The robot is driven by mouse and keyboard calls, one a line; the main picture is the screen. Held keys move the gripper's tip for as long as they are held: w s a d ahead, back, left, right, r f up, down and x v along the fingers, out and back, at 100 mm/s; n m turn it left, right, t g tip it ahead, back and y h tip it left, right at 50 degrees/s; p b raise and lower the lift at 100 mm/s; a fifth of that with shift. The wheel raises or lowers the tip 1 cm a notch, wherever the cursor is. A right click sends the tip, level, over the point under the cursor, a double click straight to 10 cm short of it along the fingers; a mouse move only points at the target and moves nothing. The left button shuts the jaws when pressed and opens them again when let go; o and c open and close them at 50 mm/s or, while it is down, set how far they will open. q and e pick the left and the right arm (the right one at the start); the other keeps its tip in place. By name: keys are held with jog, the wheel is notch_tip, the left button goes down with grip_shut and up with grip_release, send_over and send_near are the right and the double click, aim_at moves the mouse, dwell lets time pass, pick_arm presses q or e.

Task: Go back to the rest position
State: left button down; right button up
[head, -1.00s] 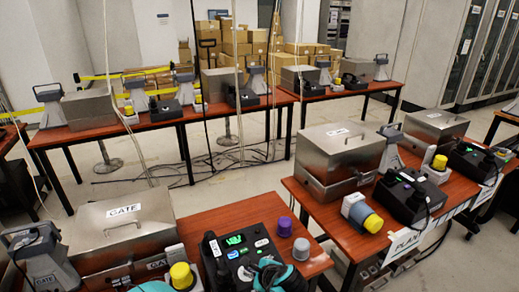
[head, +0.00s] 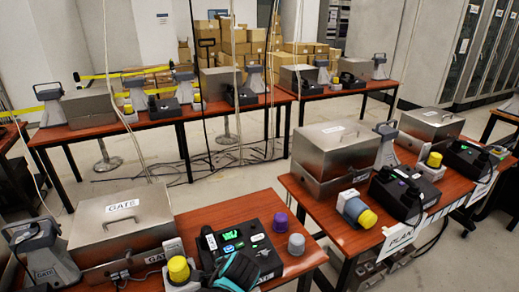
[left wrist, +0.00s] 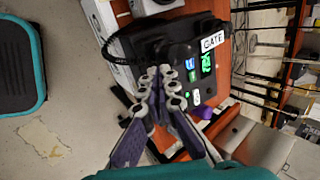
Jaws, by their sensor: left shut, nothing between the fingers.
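A black GATE paging console (head: 240,245) with a green-lit screen and small buttons sits on the near left table. It also shows in the left wrist view (left wrist: 185,50), turned sideways. A teal and black part of my left arm (head: 238,272) shows at the bottom edge of the head view, in front of the console. In the left wrist view my left gripper (left wrist: 166,74) has its fingers together with nothing between them, overlapping the console in the picture. Whether they touch it I cannot tell. My right gripper is not in view.
Purple (head: 279,222) and grey (head: 296,244) knobs stand right of the console. The right table (head: 345,235) holds another console (head: 405,190). A floor gap separates the tables.

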pick_arm(q)
jog(key=s+a+r+n+h, duration=0.3)
jog(key=s+a+n, duration=0.4)
jog(key=s+n, duration=0.6)
jog(key=shift+a+r+t, duration=0.2)
jog(key=shift+r+t, duration=0.2)
jog(key=shift+r, duration=0.15)
